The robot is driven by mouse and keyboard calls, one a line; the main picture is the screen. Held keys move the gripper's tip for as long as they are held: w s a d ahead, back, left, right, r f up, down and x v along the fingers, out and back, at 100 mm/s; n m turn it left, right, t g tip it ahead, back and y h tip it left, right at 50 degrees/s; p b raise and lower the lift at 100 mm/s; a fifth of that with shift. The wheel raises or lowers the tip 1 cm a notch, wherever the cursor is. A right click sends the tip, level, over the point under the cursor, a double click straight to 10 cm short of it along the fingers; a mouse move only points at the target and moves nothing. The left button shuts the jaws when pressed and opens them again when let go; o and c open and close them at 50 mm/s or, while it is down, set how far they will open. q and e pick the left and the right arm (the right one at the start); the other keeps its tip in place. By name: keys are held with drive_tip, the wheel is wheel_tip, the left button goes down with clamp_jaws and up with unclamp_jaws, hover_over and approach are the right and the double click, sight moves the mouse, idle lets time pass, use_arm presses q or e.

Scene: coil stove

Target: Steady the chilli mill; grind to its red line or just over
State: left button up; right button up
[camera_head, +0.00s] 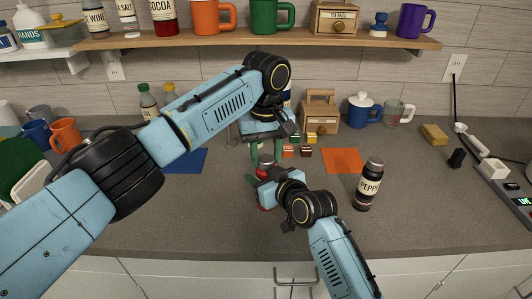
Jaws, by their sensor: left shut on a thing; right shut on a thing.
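The chilli mill (266,160) stands on the grey counter near the middle, mostly hidden by my grippers. Its pale top shows between the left fingers, with small red parts at mid height and near the base. My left gripper (265,155) comes down from above and is shut on the mill's upper part. My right gripper (264,187) reaches in from the front right and is shut on the mill's lower body. The mill looks upright. Its red line and the level of any ground chilli cannot be made out.
A dark pepper bottle (370,185) stands to the right. An orange mat (343,161) and a blue mat (186,161) lie either side. Several small spice boxes (306,151) and a wooden caddy (320,115) sit behind. The front counter is clear. A shelf (350,41) hangs above.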

sight(266, 158)
use_arm(q)
drive_tip(key=shift+m, duration=1.1)
drive_tip(key=o, duration=1)
drive_tip(key=shift+r, duration=0.1)
wheel_tip(266, 158, up, 12)
